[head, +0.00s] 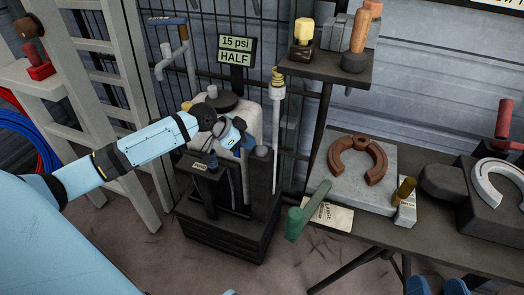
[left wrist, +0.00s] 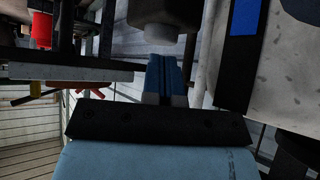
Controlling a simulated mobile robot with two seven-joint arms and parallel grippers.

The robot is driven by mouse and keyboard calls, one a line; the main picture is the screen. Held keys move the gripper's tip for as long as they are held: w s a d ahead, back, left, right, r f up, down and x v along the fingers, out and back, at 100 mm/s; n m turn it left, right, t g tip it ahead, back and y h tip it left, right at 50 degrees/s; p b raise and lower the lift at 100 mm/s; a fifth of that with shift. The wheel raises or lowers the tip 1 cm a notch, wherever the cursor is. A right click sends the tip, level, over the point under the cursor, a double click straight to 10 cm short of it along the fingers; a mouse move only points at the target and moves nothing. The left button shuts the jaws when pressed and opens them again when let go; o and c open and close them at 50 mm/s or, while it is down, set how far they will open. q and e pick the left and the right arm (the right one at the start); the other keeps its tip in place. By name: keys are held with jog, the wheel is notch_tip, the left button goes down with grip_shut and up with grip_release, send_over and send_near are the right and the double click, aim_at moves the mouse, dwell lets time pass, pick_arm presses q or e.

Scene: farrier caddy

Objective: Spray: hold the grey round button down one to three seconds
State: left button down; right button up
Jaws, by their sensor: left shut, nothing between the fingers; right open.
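My left gripper (head: 246,142) is shut and empty, in front of the white tank (head: 247,118) and above the black caddy (head: 228,243).
A sign (head: 236,50) reading 15 psi HALF stands behind the tank. A pale upright wand (head: 276,135) with a brass top is right of it. A ladder (head: 105,95) stands at left.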

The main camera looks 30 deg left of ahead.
pick_arm(q)
jog(key=shift+f, duration=0.1)
jog(key=shift+f, duration=0.3)
jog(key=shift+f, duration=0.1)
jog(key=shift+r+p, duration=0.55)
notch_tip(320, 180, up, 5)
jog(key=p, duration=0.4)
jog(key=shift+p, duration=0.35)
jog(key=shift+f, duration=0.1)
